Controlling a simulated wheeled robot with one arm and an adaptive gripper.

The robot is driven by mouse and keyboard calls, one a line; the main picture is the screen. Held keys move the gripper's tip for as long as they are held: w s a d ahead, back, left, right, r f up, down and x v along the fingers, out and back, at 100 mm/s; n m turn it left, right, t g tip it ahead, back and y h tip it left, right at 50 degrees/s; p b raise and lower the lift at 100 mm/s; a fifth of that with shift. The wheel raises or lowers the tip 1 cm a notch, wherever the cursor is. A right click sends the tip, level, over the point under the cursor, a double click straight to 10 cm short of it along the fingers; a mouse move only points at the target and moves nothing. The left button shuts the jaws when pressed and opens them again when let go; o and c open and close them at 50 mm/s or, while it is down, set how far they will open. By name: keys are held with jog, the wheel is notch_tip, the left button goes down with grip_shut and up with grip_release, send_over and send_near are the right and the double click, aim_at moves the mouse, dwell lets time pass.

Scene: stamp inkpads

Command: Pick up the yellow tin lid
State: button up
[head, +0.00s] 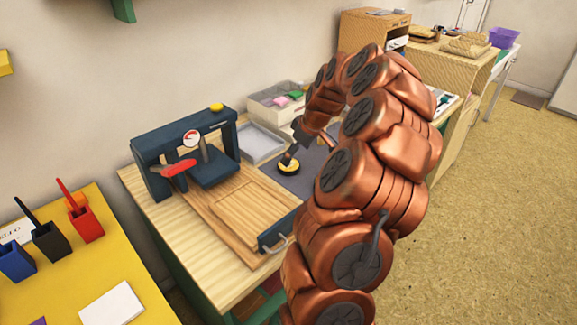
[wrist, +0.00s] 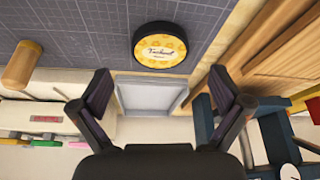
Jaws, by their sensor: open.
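The yellow tin lid (head: 289,167) is a round disc with a black rim, lying on the dark grid mat (head: 300,184) on the wooden bench. In the wrist view the yellow tin lid (wrist: 160,50) shows its printed yellow face, beyond the fingertips and roughly centred between them. My gripper (head: 288,158) is over the lid in the head view, and the gap between them is hard to judge. In the wrist view my gripper (wrist: 152,92) has its two dark fingers spread wide with nothing between them.
A dark blue press (head: 185,150) with a wooden board (head: 240,210) stands left of the lid. A grey tray (head: 260,143) and a box of coloured items (head: 285,104) are behind. A wooden cylinder (wrist: 21,65) is left of the lid in the wrist view.

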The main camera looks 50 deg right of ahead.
aim_at(291, 165)
jog(key=x, duration=0.4)
jog(key=shift+w+f, duration=0.15)
jog(key=shift+f, duration=0.05)
jog(key=c, duration=0.9)
notch_tip(291, 165, up, 2)
jog(key=shift+v, duration=0.9)
jog(key=s, duration=0.5)
jog(key=s+r+b, duration=0.1)
jog(key=s, duration=0.9)
jog(key=shift+a+r+b, duration=0.15)
jog(key=shift+a+b, duration=0.25)
